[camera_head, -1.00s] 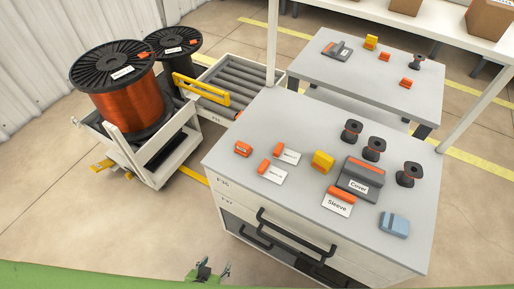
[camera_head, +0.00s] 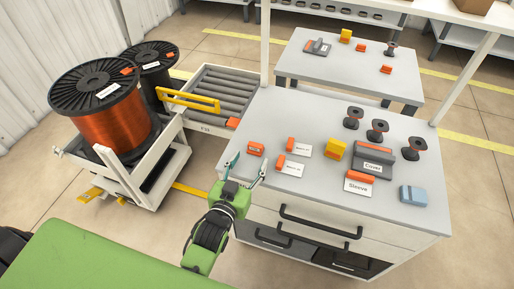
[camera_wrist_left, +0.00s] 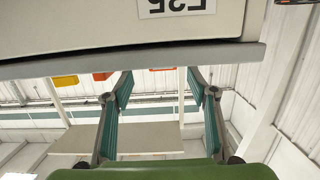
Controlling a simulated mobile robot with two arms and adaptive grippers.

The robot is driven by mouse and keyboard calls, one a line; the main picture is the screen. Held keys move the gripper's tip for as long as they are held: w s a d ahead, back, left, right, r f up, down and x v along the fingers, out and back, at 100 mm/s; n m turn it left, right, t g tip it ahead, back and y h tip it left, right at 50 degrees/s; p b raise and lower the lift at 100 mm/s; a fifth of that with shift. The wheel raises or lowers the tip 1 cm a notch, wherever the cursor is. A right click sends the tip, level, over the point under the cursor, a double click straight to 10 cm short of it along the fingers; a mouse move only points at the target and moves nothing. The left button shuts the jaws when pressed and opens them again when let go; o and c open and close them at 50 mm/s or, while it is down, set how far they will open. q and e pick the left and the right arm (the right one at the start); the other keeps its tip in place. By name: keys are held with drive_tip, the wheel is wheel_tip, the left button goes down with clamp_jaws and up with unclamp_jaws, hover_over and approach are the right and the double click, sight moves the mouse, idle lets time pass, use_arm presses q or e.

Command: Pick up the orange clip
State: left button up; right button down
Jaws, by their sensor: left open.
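Several small orange pieces lie on the near grey worktop (camera_head: 325,191). The leftmost orange piece (camera_head: 256,148), with a small mark on its face, is probably the orange clip. Two other orange pieces (camera_head: 291,143) (camera_head: 280,160) lie to its right by white labels. My left gripper (camera_head: 247,166) is open and empty at the worktop's front-left edge, just in front of the leftmost piece and apart from it. In the left wrist view, which is upside down, the open fingers (camera_wrist_left: 160,80) face the worktop edge, with an orange strip (camera_wrist_left: 163,69) showing between them. My right gripper is out of view.
A yellow block (camera_head: 335,149), a grey-and-orange cover (camera_head: 373,160), black spools (camera_head: 376,131) and a blue block (camera_head: 413,195) stand further right. A cart with a copper wire spool (camera_head: 105,120) stands left. Drawer handles (camera_head: 320,222) project below the worktop.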

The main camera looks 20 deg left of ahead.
sight(255, 149)
use_arm(q)
drive_tip(key=w, duration=0.5)
drive_tip(key=w+f, duration=0.1)
drive_tip(key=w, duration=0.1)
drive_tip(key=shift+w+a+f, duration=0.1)
drive_tip(key=shift+w, duration=0.05)
drive_tip(key=c, duration=1.2)
